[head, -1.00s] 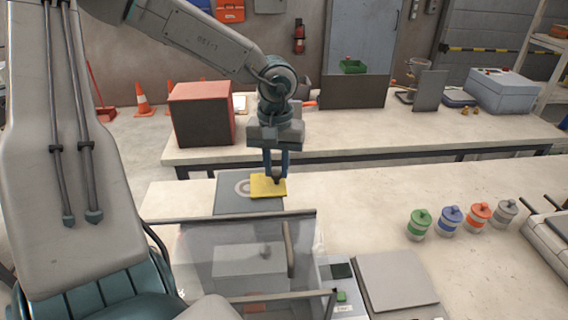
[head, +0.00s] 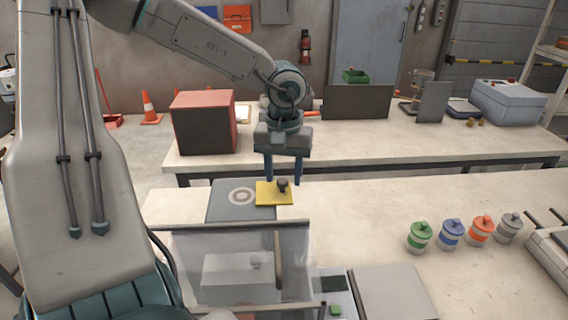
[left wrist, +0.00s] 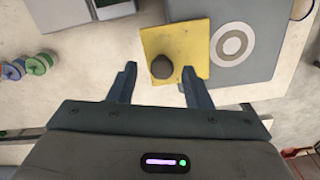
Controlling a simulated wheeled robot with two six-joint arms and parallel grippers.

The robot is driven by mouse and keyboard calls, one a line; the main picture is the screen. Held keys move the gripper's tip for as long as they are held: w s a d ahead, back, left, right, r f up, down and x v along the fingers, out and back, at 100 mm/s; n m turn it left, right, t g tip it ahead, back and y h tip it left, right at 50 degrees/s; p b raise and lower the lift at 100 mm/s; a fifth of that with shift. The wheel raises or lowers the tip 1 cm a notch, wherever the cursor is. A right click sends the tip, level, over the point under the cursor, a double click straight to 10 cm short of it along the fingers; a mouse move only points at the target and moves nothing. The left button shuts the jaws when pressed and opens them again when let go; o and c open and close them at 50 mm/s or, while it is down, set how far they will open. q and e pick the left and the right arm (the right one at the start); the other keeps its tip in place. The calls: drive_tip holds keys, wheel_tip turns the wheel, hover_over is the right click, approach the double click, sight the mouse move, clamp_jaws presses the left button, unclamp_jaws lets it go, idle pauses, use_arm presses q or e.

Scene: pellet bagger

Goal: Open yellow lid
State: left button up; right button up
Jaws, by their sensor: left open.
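The yellow lid (head: 264,194) is a flat square plate with a dark round knob (head: 282,184). It lies flat at the right edge of a grey panel (head: 228,211) with a pale ring on it. In the left wrist view the lid (left wrist: 193,38) is beside the ringed panel (left wrist: 262,65), and the knob (left wrist: 162,67) shows between the finger lines. My left gripper (head: 284,178) is open and empty, fingers pointing down, just above and behind the knob. I cannot tell the exact height gap. My right gripper is not in view.
A clear-sided box (head: 235,270) with a bar handle stands in front of the panel. Several coloured lidded jars (head: 450,234) stand to the right. A red-and-black box (head: 204,122) is on the back bench. The bench between lid and jars is clear.

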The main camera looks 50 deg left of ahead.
sight(284, 180)
use_arm(q)
wheel_tip(284, 180, up, 11)
drive_tip(key=b, duration=0.1)
drive_tip(key=shift+f+b, duration=0.2)
drive_tip(key=shift+b, duration=0.2)
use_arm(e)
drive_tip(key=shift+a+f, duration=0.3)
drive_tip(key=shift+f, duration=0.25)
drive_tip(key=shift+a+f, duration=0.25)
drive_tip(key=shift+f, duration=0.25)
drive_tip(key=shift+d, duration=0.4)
